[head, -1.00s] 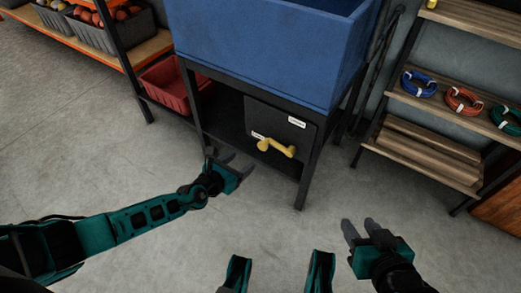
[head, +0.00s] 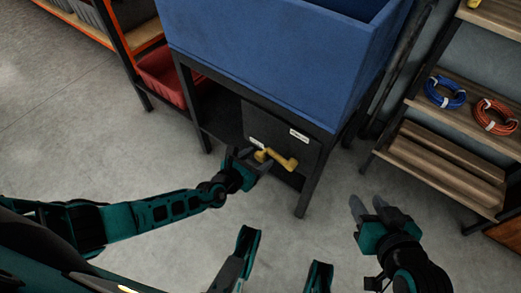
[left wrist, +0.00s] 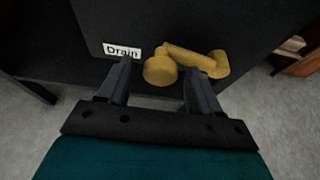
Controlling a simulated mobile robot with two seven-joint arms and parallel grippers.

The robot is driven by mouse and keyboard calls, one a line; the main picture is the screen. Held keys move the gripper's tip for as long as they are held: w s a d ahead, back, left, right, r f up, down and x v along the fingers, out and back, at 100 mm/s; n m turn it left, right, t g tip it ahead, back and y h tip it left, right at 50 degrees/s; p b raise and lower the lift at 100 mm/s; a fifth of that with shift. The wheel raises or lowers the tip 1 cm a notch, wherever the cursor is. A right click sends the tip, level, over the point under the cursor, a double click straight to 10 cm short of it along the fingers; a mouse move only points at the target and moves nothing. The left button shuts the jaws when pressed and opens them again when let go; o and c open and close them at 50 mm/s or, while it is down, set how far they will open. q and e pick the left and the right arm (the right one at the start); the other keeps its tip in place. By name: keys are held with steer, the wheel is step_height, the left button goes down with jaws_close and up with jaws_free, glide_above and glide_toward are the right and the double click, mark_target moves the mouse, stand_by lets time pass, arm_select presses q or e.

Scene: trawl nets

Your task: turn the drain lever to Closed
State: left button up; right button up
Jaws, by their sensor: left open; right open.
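The yellow drain lever (head: 276,159) is on a dark panel (head: 305,160) under the blue tub. In the left wrist view the lever (left wrist: 193,57) has a round hub near the middle, and its arm runs to the right, ending in a knob. A white label (left wrist: 122,51) reading "Drain" is left of the hub. My left gripper (head: 246,158) is open in front of the panel; its fingers (left wrist: 155,82) point at the lever, with the hub showing between them. I cannot tell whether they touch it. My right gripper (head: 367,209) is open and empty above the floor, to the right.
The blue tub (head: 270,60) stands on a black frame, whose front leg (head: 309,190) is right of the panel. A second white label (head: 299,135) is too small to read. A wooden rack (head: 440,160) with coiled lines stands right. A red bin (head: 160,75) is left.

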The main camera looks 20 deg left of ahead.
arm_select(q)
steer(key=shift+w, duration=0.1)
jaws_close()
stand_by(0.7)
